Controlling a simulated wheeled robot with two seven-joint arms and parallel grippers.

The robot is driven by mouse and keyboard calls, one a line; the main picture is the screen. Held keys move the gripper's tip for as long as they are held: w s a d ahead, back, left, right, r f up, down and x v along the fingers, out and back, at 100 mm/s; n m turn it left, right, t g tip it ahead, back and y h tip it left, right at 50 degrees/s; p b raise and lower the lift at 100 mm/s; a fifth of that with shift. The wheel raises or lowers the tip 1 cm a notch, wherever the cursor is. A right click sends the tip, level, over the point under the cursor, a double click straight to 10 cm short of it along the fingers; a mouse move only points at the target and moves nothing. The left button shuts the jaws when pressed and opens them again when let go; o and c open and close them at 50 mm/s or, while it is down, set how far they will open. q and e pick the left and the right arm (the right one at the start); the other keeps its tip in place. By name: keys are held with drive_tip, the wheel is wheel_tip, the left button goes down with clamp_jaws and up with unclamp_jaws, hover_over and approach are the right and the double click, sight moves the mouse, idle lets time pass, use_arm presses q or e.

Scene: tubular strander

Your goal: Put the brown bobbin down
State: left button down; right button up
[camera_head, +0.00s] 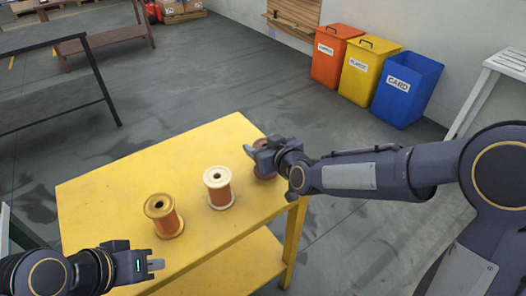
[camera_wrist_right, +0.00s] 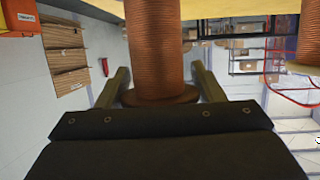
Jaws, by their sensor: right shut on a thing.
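The brown bobbin (camera_head: 262,172) is at the table's right end in the head view, mostly hidden behind my right gripper (camera_head: 258,154). In the right wrist view the bobbin (camera_wrist_right: 154,45) stands between the two fingers of my right gripper (camera_wrist_right: 160,88), its copper-brown winding and one flange showing. The right gripper is shut on it. Its other end is out of that view, so I cannot tell whether it touches the table. My left gripper (camera_head: 154,265) is over the table's front-left edge, with no object visible at it; its finger gap is unclear.
The yellow table (camera_head: 110,190) also bears an orange-brown bobbin (camera_head: 164,222) and a pale-flanged bobbin (camera_head: 219,194), both upright left of the held one. Orange (camera_head: 330,65), yellow (camera_head: 362,75) and blue (camera_head: 402,100) bins stand beyond. The table's back-left part is clear.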

drive_tip(key=shift+f, duration=0.75)
drive_tip(key=shift+f, duration=0.15)
drive_tip(key=o, duration=1)
drive_tip(key=shift+r, duration=0.25)
drive_tip(key=s+d+r+m+g+h, duration=0.1)
drive_tip(key=s+d+m, duration=0.1)
drive_tip(key=s+d, duration=0.65)
drive_tip(key=s+d+r+m+g+h, duration=0.1)
drive_tip(key=s+d+r+m+g, duration=0.1)
drive_tip(key=s+d, duration=0.6)
drive_tip(key=s+d+f+m+g, duration=0.1)
drive_tip(key=s, duration=0.3)
drive_tip(key=s+d+f+m+g, duration=0.1)
drive_tip(key=s+d, duration=0.1)
drive_tip(key=s, duration=0.3)
drive_tip(key=s+d+f+m+g+h, duration=0.1)
drive_tip(key=s, duration=0.4)
drive_tip(key=shift+s+d+m+g, duration=0.15)
drive_tip(key=shift+d+m+g, duration=0.15)
drive_tip(key=shift+m, duration=0.1)
